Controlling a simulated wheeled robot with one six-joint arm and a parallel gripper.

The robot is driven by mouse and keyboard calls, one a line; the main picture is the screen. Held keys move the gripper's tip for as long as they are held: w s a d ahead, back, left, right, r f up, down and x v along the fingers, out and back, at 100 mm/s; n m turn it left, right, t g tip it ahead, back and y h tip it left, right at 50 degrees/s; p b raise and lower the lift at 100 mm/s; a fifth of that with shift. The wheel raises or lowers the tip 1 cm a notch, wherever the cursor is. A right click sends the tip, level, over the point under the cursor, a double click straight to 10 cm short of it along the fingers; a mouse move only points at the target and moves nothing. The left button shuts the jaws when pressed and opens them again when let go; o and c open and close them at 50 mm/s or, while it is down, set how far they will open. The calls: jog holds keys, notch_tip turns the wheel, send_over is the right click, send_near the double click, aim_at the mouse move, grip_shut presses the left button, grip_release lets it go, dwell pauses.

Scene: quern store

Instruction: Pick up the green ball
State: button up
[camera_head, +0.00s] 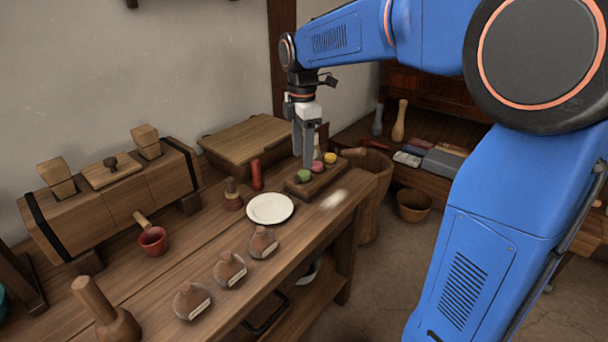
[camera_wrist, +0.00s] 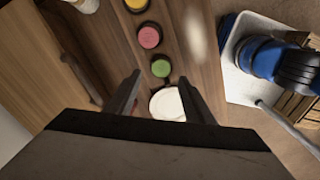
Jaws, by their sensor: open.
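The green ball (camera_head: 304,176) sits at the near end of a wooden holder (camera_head: 321,184) on the workbench, in line with a pink ball (camera_head: 318,167) and a yellow ball (camera_head: 330,158). My gripper (camera_head: 307,162) points down just above and behind the green ball and is open. In the wrist view, the green ball (camera_wrist: 160,68) shows just beyond the tips of my open gripper (camera_wrist: 160,76), roughly centred between them. Nothing is held. I cannot tell the exact height between the fingertips and the ball.
A white plate (camera_head: 270,208) lies on the bench left of the holder. A red cylinder (camera_head: 256,174) and a dark red stamp-like piece (camera_head: 232,194) stand close by. A wooden box (camera_head: 246,138) is behind. Several brown flasks line the near edge.

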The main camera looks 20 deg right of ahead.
aim_at(303, 173)
notch_tip(303, 173, down, 5)
jog(key=shift+d, duration=0.1)
dwell(0.3)
jog(key=c, duration=1.1)
